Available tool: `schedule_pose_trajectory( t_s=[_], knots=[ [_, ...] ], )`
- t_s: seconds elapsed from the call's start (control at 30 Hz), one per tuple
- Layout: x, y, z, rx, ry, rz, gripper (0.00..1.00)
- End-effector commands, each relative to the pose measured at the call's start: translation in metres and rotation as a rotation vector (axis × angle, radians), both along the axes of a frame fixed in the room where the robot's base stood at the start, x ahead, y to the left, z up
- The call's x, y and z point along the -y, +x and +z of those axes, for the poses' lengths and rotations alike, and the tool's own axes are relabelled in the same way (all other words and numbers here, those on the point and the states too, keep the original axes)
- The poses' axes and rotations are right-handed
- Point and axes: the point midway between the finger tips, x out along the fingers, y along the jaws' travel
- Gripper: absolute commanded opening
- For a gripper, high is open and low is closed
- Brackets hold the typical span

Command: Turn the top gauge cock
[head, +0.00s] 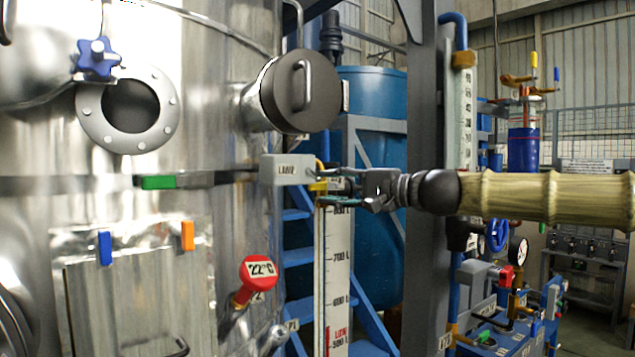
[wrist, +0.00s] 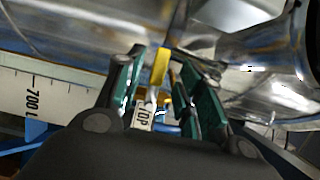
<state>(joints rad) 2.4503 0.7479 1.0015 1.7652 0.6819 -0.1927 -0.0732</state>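The top gauge cock has a yellow handle (wrist: 161,67), and a white tag reading TOP (wrist: 143,116) shows just below it in the wrist view. In the head view the handle (head: 319,186) is a small yellow patch at the upper end of the level scale, partly hidden. My gripper (wrist: 160,60) has its two teal fingers on either side of the handle, with gaps visible, and looks open. In the head view my gripper (head: 335,188) reaches in from the right at the cock. Whether a finger touches the handle cannot be told.
The white level scale (head: 338,265) runs down below the cock. A grey labelled box (head: 287,169) sits just left of my gripper on the shiny steel vessel (head: 215,130). A dark upright post (head: 425,90) stands behind my arm. Blue steps (head: 298,235) are behind the scale.

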Motion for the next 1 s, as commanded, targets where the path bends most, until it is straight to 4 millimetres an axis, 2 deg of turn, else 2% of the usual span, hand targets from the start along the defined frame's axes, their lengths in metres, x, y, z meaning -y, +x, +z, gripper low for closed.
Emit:
schedule_pose_trajectory(
  t_s=[0.1,0.33,0.8,1.0],
  knots=[
    [-0.013,0.008,0.001,-0.003,-0.001,0.001,0.38],
    [-0.03,0.018,0.0,-0.002,0.0,0.001,0.38],
    [-0.036,0.022,-0.001,-0.001,-0.001,0.0,0.38],
    [-0.035,0.022,-0.001,-0.001,-0.001,0.0,0.01]
  ],
)
